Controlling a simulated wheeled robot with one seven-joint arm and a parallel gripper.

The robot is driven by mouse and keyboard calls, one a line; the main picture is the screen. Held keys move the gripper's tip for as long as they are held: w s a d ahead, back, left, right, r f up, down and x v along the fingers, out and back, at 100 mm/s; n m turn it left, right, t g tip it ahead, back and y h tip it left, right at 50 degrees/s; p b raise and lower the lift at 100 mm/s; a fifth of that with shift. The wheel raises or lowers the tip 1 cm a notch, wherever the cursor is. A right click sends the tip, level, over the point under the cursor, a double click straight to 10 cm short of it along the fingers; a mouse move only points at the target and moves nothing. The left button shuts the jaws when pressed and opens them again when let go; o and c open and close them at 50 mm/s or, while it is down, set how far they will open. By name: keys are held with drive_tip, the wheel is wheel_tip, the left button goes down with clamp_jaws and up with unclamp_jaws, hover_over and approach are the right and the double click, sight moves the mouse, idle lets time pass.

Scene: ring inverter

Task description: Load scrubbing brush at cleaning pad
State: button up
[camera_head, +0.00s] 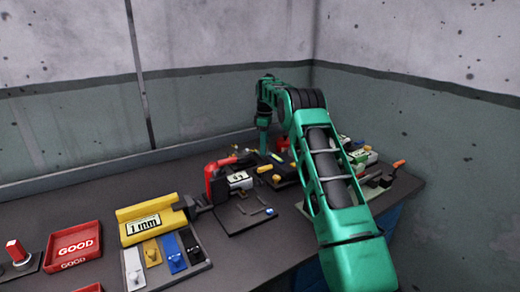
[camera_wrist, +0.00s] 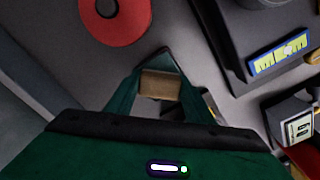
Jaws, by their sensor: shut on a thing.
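My gripper (camera_wrist: 160,92) has its green fingers closed around a tan block (camera_wrist: 160,84) in the wrist view. The block may be the scrubbing brush, but only one face shows and I cannot be sure. In the head view my gripper (camera_head: 264,150) points down over the back of the bench, and what it holds is too small to make out there. A red disc (camera_wrist: 118,22) with a dark centre lies apart from the fingers at the upper left of the wrist view. I cannot tell which item is the cleaning pad.
On the bench, a red clamp-like tool (camera_head: 213,180) and a yellow "1 mm" block (camera_head: 147,217) stand left of my arm. A red GOOD tray (camera_head: 74,244) is farther left. Small parts crowd the right. A blue-and-yellow labelled plate (camera_wrist: 280,60) lies right in the wrist view.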

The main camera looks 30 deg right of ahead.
drive_tip(key=shift+r, duration=3.5)
